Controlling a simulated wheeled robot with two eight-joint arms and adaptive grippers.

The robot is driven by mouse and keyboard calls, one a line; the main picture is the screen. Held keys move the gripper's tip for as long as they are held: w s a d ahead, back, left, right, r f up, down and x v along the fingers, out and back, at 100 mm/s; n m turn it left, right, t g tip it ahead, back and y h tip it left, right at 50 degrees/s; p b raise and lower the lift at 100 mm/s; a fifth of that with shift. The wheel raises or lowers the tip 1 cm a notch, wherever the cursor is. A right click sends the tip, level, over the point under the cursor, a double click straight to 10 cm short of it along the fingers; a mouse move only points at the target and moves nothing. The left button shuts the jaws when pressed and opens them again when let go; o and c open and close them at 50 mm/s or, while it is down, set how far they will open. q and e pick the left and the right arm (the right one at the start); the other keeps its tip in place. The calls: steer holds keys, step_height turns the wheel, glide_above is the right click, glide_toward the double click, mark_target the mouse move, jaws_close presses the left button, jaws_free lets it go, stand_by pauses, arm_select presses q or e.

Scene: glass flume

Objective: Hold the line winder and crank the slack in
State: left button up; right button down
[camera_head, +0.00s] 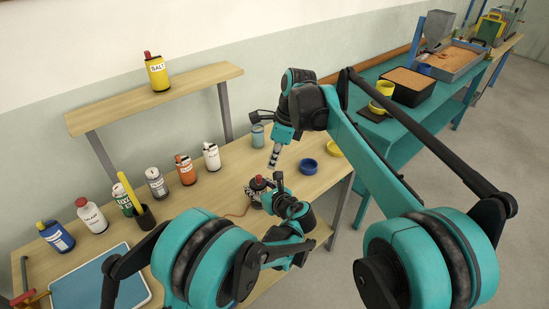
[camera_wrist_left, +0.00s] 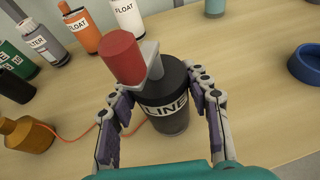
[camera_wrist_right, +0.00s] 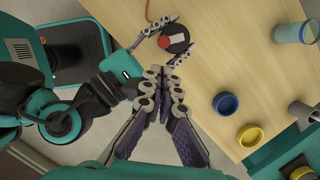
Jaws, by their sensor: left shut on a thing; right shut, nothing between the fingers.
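The line winder is a black cylinder labelled LINE, with a grey crank arm and red knob on top. It stands upright on the wooden bench in the head view (camera_head: 257,184) and shows large in the left wrist view (camera_wrist_left: 168,98). My left gripper (camera_wrist_left: 163,88) is shut around its sides. An orange line (camera_wrist_left: 88,130) runs from it to a brass-coloured piece (camera_wrist_left: 28,134). My right gripper (camera_head: 273,160) is shut and empty, above the bench and apart from the winder. In the right wrist view, its closed fingertips (camera_wrist_right: 165,74) appear below the winder (camera_wrist_right: 174,38).
Several labelled bottles (camera_head: 186,172) line the bench's back. A blue dish (camera_head: 308,167), a yellow dish (camera_head: 334,149) and a grey-blue cup (camera_head: 257,136) are to the right. A blue tray (camera_head: 100,283) lies at the left. A raised shelf (camera_head: 190,86) holds a yellow can (camera_head: 157,74).

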mark_target(259, 178)
steer(key=x, duration=0.6)
steer(key=shift+s+a+f+m, duration=0.1)
steer(key=shift+s+a+m, duration=0.25)
steer(key=shift+m, duration=0.45)
stand_by(0.4)
steer(key=shift+a, duration=0.3)
steer(key=shift+s+a, duration=0.3)
steer(key=shift+a, duration=0.55)
steer(key=a, duration=0.2)
steer(key=w+a, duration=0.1)
steer(key=shift+w+a+m, duration=0.1)
steer(key=shift+a+m, duration=0.3)
steer(key=shift+d, duration=0.1)
stand_by(1.1)
